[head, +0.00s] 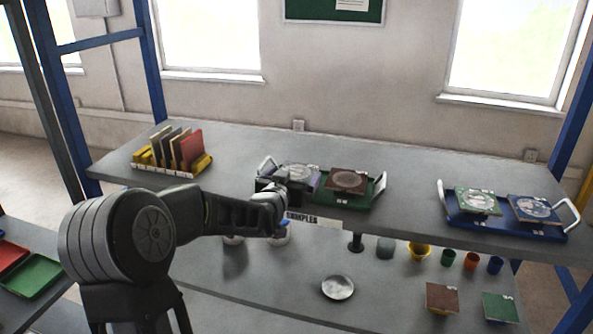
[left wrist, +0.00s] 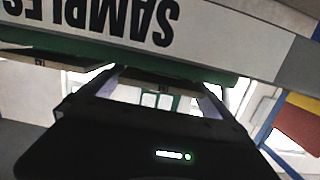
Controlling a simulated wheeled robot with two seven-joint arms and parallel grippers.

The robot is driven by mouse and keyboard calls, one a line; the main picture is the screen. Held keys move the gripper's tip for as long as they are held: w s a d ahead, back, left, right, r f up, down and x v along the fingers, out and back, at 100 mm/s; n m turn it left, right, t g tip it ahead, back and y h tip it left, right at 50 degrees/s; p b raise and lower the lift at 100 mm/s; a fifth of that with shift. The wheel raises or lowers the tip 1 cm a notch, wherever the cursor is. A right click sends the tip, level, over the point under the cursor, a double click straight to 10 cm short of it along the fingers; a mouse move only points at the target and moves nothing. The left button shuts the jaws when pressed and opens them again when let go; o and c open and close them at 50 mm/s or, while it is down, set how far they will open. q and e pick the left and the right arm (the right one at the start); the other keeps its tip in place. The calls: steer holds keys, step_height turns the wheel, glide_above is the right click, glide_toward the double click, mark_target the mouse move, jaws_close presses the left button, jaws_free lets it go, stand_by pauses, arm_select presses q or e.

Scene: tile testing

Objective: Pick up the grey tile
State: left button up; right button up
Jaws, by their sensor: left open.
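The grey tile (head: 302,176) lies at the left of a green tray (head: 360,201) on the upper shelf, with a pale round pattern on its face. My left gripper (head: 268,184) is open at the tray's left front, close to the tile, and partly hides its left side. I cannot tell from the head view whether they touch. In the left wrist view, the gripper (left wrist: 160,95) reaches under the upside-down SAMPLES label, and a thin tile edge shows between the fingers. My right gripper is not in view.
A brown tile (head: 347,181) lies beside the grey one on the tray. A blue tray (head: 490,226) with two tiles stands at the right, and a yellow rack (head: 201,164) of upright tiles at the left. Cups and a round dish (head: 338,288) are on the lower shelf.

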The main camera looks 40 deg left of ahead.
mark_target(293, 176)
arm_select(q)
steer(key=shift+c, duration=0.2)
stand_by(0.4)
steer(key=c, duration=1.3)
steer(key=shift+o, duration=0.2)
step_height(293, 176, up, 10)
steer(key=shift+b, duration=0.45)
steer(key=o, duration=1)
steer(key=c, duration=1.4)
steer(key=shift+c, duration=0.2)
